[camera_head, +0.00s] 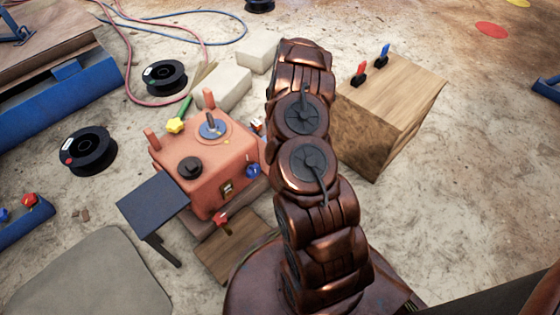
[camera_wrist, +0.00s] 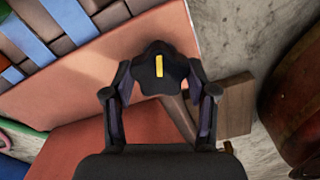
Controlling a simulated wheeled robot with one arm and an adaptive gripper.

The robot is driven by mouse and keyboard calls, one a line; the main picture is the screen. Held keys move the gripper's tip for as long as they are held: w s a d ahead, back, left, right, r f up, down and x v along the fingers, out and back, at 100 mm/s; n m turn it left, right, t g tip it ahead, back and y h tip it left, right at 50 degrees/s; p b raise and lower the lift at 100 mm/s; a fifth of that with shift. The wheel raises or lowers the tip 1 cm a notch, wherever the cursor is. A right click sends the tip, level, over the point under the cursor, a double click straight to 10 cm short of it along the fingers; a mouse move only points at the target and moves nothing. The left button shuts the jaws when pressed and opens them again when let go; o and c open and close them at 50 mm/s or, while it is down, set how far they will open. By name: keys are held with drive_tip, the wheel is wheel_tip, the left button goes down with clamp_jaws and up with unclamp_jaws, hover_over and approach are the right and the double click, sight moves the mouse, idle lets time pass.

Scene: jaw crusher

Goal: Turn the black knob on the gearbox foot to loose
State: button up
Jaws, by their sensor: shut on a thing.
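In the wrist view, a black lobed knob (camera_wrist: 150,60) with a yellow mark on its face sits between the two fingers of my gripper (camera_wrist: 160,82). The fingers are shut on it from both sides. The yellow mark runs nearly upright in the picture. An orange-red surface lies behind and to the left of the knob. In the head view, my arm hides the gripper and this knob. The orange-red machine (camera_head: 216,176) stands left of my arm there, and it carries a different round black knob (camera_head: 189,168) on its top.
A wooden block (camera_head: 390,115) with a red and a blue switch stands right of my arm. A dark side table (camera_head: 153,206) is beside the machine. Black spools (camera_head: 88,151), pale blocks (camera_head: 222,88) and hoses lie on the floor. A brown board (camera_wrist: 235,105) shows right of the knob.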

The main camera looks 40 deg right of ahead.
drive_tip(key=o, duration=1.1)
drive_tip(key=shift+o, duration=0.2)
drive_tip(key=shift+r, duration=0.15)
wheel_tip(320, 180, up, 12)
idle(0.4)
